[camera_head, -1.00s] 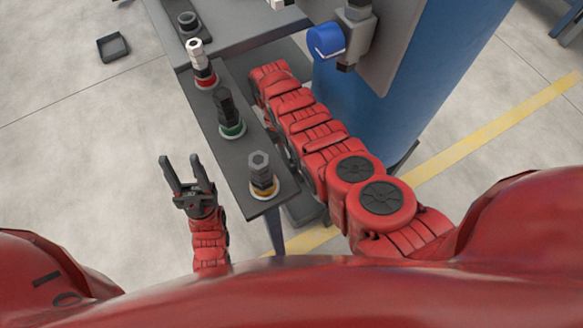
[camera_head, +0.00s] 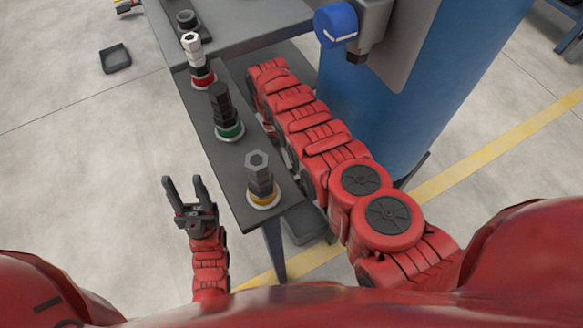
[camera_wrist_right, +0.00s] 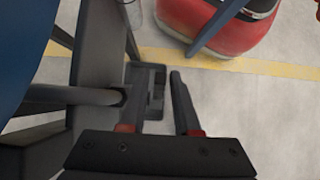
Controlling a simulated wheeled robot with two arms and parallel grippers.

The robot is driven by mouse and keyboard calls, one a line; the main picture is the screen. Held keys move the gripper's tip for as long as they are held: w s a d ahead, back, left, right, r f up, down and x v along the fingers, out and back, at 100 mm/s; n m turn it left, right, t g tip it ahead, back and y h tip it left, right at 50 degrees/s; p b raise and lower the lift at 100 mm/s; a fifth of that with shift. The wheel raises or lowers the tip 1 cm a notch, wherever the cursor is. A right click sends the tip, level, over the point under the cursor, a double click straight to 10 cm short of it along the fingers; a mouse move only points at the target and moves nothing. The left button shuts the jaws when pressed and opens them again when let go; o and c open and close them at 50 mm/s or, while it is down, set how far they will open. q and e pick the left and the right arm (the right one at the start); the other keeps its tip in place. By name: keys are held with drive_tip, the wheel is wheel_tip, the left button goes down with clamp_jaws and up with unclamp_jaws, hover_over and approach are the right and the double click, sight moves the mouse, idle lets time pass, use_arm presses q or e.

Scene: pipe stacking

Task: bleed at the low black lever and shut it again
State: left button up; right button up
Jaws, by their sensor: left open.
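I cannot pick out the low black lever for certain in either view. My right gripper (camera_wrist_right: 162,72) shows in the right wrist view with its two dark fingers apart and pale floor visible between them. A dark grey upright shape (camera_wrist_right: 158,92) stands just behind its left finger; I cannot tell whether they touch. In the head view my right arm runs down beside the blue tank (camera_head: 385,110), and its gripper is hidden. My left gripper (camera_head: 187,183) is open and empty, left of the narrow grey shelf (camera_head: 240,155) and clear of it.
Three fittings stand on the shelf: one with a red ring (camera_head: 203,80), one with a green ring (camera_head: 229,131), one with a yellow ring (camera_head: 263,199). A blue round knob (camera_head: 335,24) is by the tank. A grey bar (camera_wrist_right: 60,96) lies left of my right gripper.

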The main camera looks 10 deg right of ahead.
drive_tip(key=shift+o, duration=0.8)
